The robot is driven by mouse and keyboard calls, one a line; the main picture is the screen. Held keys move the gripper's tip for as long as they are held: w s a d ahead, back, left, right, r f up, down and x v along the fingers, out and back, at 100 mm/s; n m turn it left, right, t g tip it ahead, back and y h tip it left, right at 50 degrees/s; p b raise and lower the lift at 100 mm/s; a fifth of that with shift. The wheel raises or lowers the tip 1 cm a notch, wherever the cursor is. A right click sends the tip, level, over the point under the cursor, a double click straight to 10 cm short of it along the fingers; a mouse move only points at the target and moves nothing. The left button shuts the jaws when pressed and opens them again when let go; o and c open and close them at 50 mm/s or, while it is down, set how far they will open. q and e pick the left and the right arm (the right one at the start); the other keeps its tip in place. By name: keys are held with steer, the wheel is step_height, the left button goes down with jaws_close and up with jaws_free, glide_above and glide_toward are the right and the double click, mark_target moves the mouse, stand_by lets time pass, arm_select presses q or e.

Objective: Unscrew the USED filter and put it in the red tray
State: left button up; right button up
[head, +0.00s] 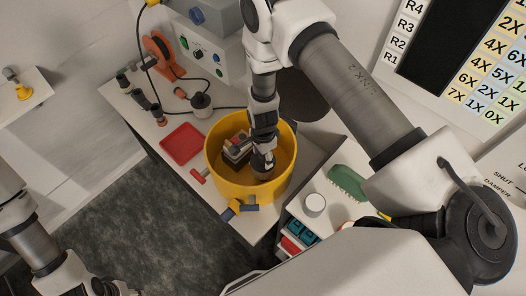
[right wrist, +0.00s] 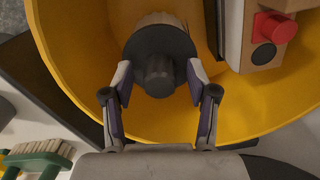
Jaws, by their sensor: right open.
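My right gripper (head: 262,163) reaches down into the yellow tub (head: 215,178). In the right wrist view its two fingers (right wrist: 160,105) are open, one on each side of a round dark grey part with a stubby knob (right wrist: 158,70). A pale ribbed body shows just behind this part; it looks like a filter. I cannot read any USED label on it, and I cannot tell whether the fingers touch it. The red tray (head: 181,143) lies flat and empty on the bench, left of the tub. Only links of my left arm show, at the lower left.
Inside the tub stands a block with a red knob (right wrist: 275,27) and a black button (right wrist: 264,54). A red-handled tool (head: 200,176) and a blue-and-yellow tool (head: 240,208) are at the tub's near side. A green brush (head: 348,182) and a white jar (head: 314,205) stand right.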

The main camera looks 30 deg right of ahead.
jaws_close()
steer(key=n+b, duration=0.1)
steer(key=n, duration=0.1)
steer(key=shift+f+n, duration=0.15)
steer(key=shift+n, duration=0.95)
steer(key=shift+r, duration=0.2)
steer(key=shift+r, duration=0.1)
steer(key=shift+r+p, duration=1.15)
steer(key=shift+r, duration=0.2)
steer(key=shift+r+p, duration=0.55)
steer(key=shift+r, duration=0.85)
